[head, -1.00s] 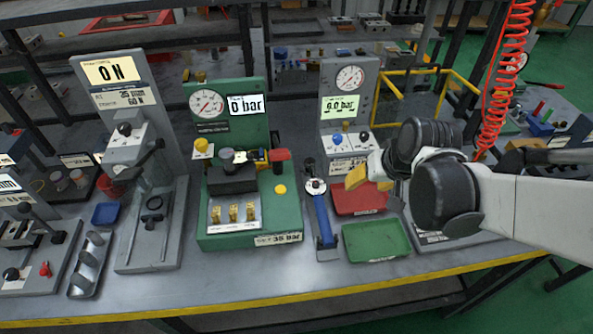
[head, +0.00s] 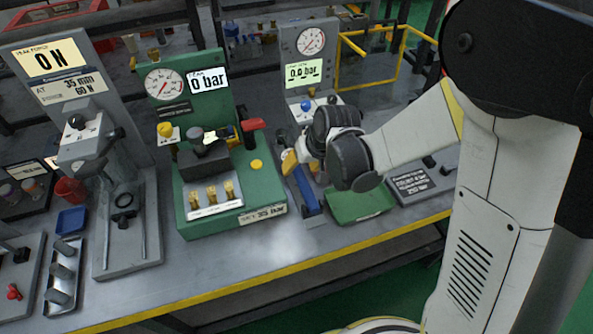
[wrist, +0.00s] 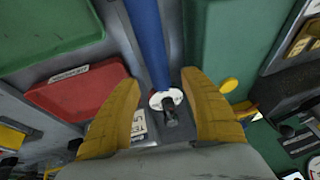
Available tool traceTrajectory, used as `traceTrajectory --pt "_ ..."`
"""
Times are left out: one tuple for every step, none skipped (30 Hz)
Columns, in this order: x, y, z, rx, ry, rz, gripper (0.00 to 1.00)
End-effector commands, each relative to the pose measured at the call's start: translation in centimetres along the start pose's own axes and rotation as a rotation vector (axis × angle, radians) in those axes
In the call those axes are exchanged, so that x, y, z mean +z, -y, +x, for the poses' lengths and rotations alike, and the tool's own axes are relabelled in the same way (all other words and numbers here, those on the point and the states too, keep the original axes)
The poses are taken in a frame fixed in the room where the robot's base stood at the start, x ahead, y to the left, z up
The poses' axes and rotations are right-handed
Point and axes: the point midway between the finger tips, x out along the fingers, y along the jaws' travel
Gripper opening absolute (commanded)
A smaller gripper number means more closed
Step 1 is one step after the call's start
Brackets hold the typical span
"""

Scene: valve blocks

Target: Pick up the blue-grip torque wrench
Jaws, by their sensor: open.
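The torque wrench with a blue grip (head: 307,193) lies on a narrow grey holder on the bench, between the green press unit and the green tray. In the wrist view its blue grip (wrist: 148,40) runs up from a round white dial and a dark head. My gripper (head: 289,162) is over the dial end of the wrench in the head view and partly hides it. In the wrist view my open gripper (wrist: 160,80) has one yellow finger on each side of the wrench's dial end. Nothing is held, and no contact shows.
The green press unit (head: 237,219) with brass fittings stands left of the wrench. The green tray (head: 358,205) is right of it, and a red tray (wrist: 80,92) shows in the wrist view. A grey gauge stand (head: 298,47) rises behind. The bench front is clear.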

Motion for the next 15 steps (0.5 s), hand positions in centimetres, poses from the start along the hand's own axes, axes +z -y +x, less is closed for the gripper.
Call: traceTrajectory --pt "0.3 0.0 1.4 0.000 0.000 0.000 0.52" --pt "0.3 0.0 1.9 0.000 0.000 0.000 0.52" --pt "0.2 0.0 2.5 0.000 0.000 0.000 0.52" --pt "0.2 0.0 2.8 0.000 0.000 0.000 0.52" --pt "0.2 0.0 3.0 0.000 0.000 0.000 0.52" --pt "0.2 0.0 3.1 0.000 0.000 0.000 0.52" --pt "0.2 0.0 3.1 0.000 0.000 0.000 0.52" --pt "0.1 0.0 3.1 0.000 0.000 0.001 0.52" --pt "0.1 0.0 3.0 0.000 0.000 0.001 0.52" --pt "0.1 0.0 3.0 0.000 0.000 0.001 0.52" --pt "0.1 0.0 2.9 0.000 0.000 0.000 0.52" --pt "0.1 0.0 2.9 0.000 0.000 0.000 0.51" --pt "0.1 0.0 2.9 0.000 0.000 0.000 0.42" --pt "0.1 0.0 2.9 0.000 0.000 0.000 0.33" --pt "0.1 0.0 2.9 0.000 0.000 0.000 0.20"
